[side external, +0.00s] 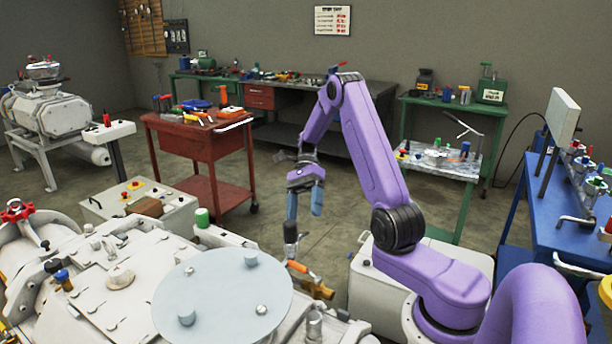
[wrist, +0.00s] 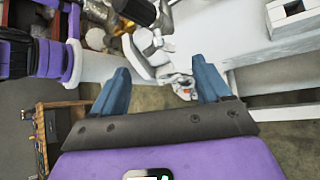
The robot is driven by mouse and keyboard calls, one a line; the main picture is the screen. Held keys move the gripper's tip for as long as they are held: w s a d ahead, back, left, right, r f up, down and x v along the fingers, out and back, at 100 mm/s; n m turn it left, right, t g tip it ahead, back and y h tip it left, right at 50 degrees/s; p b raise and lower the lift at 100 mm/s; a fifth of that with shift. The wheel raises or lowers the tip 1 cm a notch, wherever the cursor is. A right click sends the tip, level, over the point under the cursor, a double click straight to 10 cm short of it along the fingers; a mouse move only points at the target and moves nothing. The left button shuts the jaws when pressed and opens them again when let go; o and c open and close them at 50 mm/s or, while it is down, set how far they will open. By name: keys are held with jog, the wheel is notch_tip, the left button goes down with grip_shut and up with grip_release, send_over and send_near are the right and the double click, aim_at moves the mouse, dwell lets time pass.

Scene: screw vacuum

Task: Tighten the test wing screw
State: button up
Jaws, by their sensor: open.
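My gripper (side external: 304,208) hangs in the middle of the side view, fingers pointing down, with its blue fingers apart. In the wrist view my gripper (wrist: 163,72) is open, with nothing between the fingers. A black cylindrical part (side external: 290,232) stands upright just below the fingers in the side view. Beneath it is a brass fitting (side external: 316,289) with an orange handle. In the wrist view a pale winged part (wrist: 152,46) lies beyond the fingertips, apart from them. I cannot tell for sure which part is the test wing screw.
The white pump machine (side external: 92,290) with a round pale plate (side external: 222,298) fills the lower left. A red cart (side external: 190,150) stands behind, a blue bench (side external: 560,225) at right. Open floor lies behind my gripper.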

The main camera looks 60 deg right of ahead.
jog(key=v, duration=1)
jog(key=shift+d+r, duration=0.2)
jog(key=shift+d, duration=0.05)
jog(key=shift+w, duration=0.1)
jog(key=s+a+r+n+h, duration=0.1)
jog(key=s+a+n+h, duration=0.25)
jog(key=a+n, duration=0.6)
jog(key=s+a+r+n+h, duration=0.15)
jog(key=a+n+h, duration=0.4)
jog(key=a, duration=0.75)
jog(key=s+a+f+n+t, duration=0.2)
jog(key=s+n, duration=0.7)
jog(key=s, duration=0.1)
jog(key=s+a+f+n+t, duration=0.1)
jog(key=s+a+n+t, duration=0.1)
jog(key=s+n, duration=0.7)
jog(key=shift+s+a+f+t, duration=0.4)
jog(key=shift+s+a, duration=0.05)
jog(key=shift+s, duration=0.65)
